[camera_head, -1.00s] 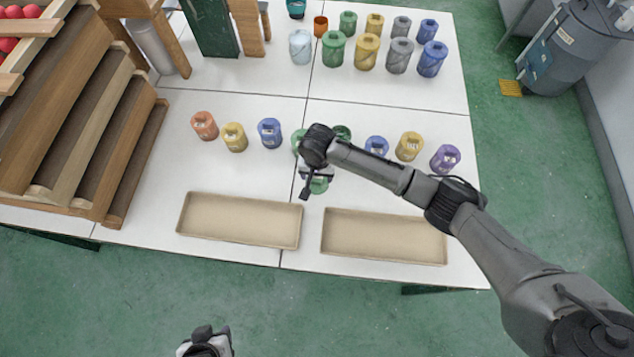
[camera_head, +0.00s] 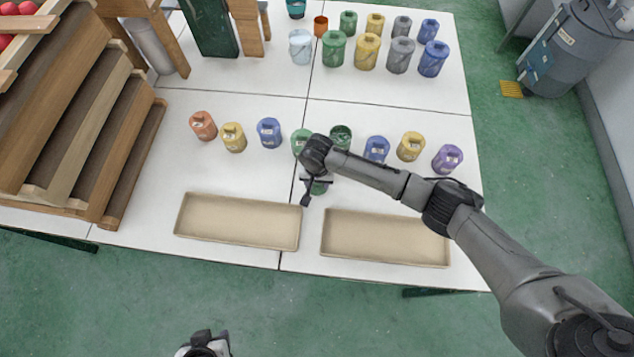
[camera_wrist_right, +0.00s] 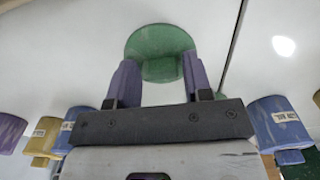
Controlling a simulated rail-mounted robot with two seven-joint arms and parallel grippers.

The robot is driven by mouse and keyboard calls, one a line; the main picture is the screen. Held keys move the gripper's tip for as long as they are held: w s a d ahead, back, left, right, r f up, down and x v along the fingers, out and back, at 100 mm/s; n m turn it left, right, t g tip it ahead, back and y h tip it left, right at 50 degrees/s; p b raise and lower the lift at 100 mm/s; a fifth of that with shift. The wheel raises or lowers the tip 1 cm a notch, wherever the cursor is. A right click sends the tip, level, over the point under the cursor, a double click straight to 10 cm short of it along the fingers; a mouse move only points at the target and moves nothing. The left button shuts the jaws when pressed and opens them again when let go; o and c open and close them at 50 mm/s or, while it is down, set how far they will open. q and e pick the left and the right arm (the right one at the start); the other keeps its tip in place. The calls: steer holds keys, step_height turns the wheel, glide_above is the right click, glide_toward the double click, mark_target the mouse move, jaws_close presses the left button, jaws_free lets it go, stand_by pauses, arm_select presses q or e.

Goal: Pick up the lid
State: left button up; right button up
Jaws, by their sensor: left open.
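A green round lid (camera_head: 319,188) lies on the white table between the row of cans and the tan trays, partly hidden by my right gripper (camera_head: 318,183). In the right wrist view the lid (camera_wrist_right: 160,42) is just ahead of the right gripper (camera_wrist_right: 158,78). The two purple fingers stand wide apart, one toward each side of the lid, and the right one overlaps its edge. A green can (camera_head: 341,138) with a dark open-looking top stands behind the right arm. My left gripper (camera_head: 205,345) is at the bottom edge, off the table and only partly in view.
A row of coloured cans, including a purple one (camera_head: 447,158) and a red one (camera_head: 203,126), crosses the table. A left tray (camera_head: 178,232) and a right tray (camera_head: 324,256) lie at the front edge. Several bigger cans stand at the back. A wooden stepped rack (camera_head: 120,165) is left.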

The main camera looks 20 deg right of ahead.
steer(key=c, duration=0.6)
